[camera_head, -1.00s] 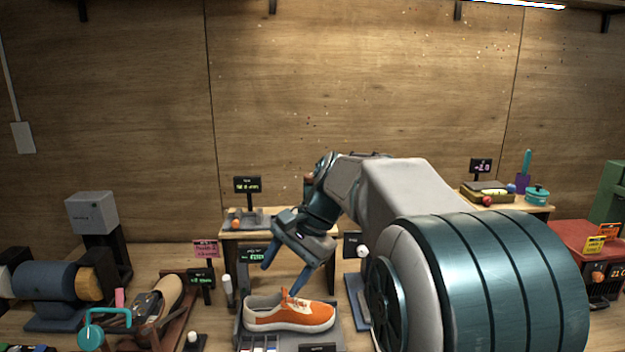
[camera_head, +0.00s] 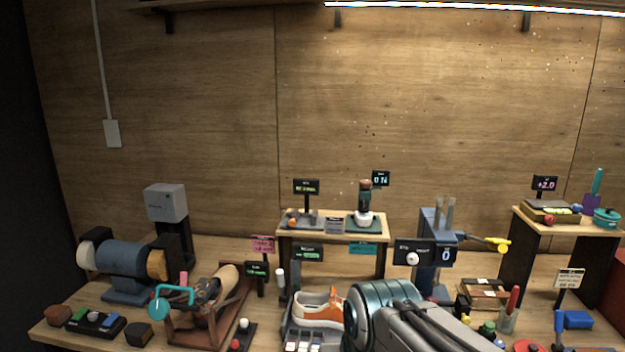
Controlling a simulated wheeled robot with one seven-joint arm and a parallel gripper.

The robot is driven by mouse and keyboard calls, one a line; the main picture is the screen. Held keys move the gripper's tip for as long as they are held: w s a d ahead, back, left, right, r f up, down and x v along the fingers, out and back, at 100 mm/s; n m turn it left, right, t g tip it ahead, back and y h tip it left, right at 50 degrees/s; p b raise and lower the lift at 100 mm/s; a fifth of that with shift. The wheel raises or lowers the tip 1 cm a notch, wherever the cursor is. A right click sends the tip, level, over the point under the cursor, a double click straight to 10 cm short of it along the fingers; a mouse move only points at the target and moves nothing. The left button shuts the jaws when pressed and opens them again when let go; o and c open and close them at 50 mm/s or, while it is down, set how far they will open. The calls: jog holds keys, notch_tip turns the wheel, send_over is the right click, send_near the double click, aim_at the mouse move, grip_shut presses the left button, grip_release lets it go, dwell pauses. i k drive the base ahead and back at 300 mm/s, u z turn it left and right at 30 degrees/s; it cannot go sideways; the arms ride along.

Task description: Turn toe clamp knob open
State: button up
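A brown wooden stand (camera_head: 207,325) at the lower left bears a tan and dark shoe (camera_head: 220,285), lying tilted. A teal round knob (camera_head: 159,308) with a teal bent bar sits at its left side; I cannot tell for certain that it is the toe clamp knob. An orange and white sneaker (camera_head: 318,308) lies on a grey tray at the bottom middle, its right end hidden by my arm. My arm fills the bottom centre and right. My gripper does not show in this view.
A grinder-like machine (camera_head: 125,260) stands behind the stand at the left. A small wooden shelf (camera_head: 345,230) rises behind the sneaker. A blue-grey device (camera_head: 435,225) with a yellow handle stands right of it.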

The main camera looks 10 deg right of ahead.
aim_at(365, 185)
jog(key=z, duration=0.2)
jog(key=i, duration=0.9)
jog(key=z, duration=0.5)
